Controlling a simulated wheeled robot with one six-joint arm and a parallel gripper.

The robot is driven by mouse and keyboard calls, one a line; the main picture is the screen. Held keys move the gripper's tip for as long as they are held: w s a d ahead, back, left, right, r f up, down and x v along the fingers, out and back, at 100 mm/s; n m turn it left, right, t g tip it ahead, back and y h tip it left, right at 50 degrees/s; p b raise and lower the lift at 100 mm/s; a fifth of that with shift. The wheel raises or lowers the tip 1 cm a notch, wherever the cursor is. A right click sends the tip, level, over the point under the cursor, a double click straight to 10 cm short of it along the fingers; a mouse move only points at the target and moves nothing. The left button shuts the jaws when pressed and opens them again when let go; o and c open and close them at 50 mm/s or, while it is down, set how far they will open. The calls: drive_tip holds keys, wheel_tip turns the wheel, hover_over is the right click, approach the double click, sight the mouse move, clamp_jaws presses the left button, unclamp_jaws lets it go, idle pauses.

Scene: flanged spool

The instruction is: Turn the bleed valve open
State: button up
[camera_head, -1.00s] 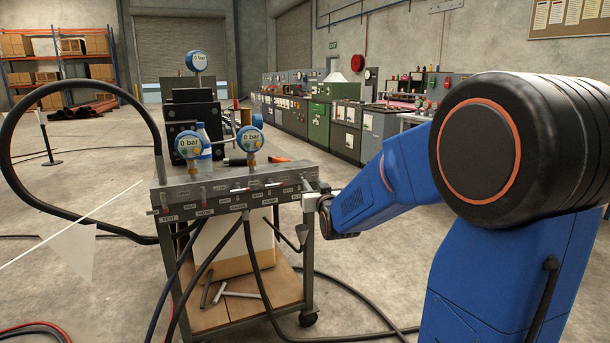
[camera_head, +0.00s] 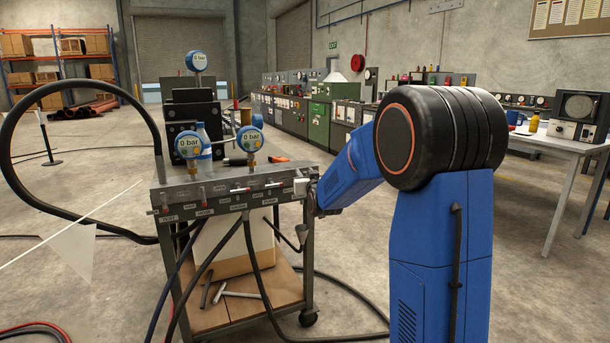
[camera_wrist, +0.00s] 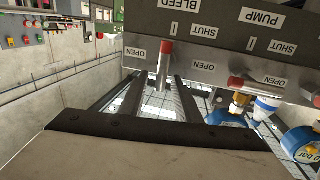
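The bleed valve's lever (camera_wrist: 163,66) shows in the wrist view, a stubby grey handle with a red part, below the upside-down BLEED lettering. An OPEN label lies to its left and a SHUT label to its upper right. My gripper (camera_wrist: 157,95) is open, its two dark fingers reaching toward the panel, one on each side of the lever's tip, with gaps visible. I cannot tell if either finger touches it. In the head view my gripper (camera_head: 303,187) is at the right end of the grey manifold (camera_head: 218,192) and hides the bleed valve there.
The pump valve (camera_wrist: 238,82) is close beside, with gauges beyond it. In the head view, blue gauges (camera_head: 249,139) read 0 bar above the manifold. Black hoses hang from its front. The cart's lower wooden shelf (camera_head: 235,302) holds loose tools.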

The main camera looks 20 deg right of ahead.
clamp_jaws()
drive_tip(key=shift+a, duration=0.1)
drive_tip(key=a+f+n+t+y, duration=0.1)
drive_tip(key=n, duration=0.5)
drive_tip(key=f+n+y, duration=0.1)
drive_tip(key=n, duration=0.6)
drive_tip(key=a+f+n+t+y, duration=0.1)
drive_tip(key=n, duration=0.6)
drive_tip(key=shift+a+t, duration=0.3)
drive_tip(key=shift+a, duration=0.05)
idle(0.4)
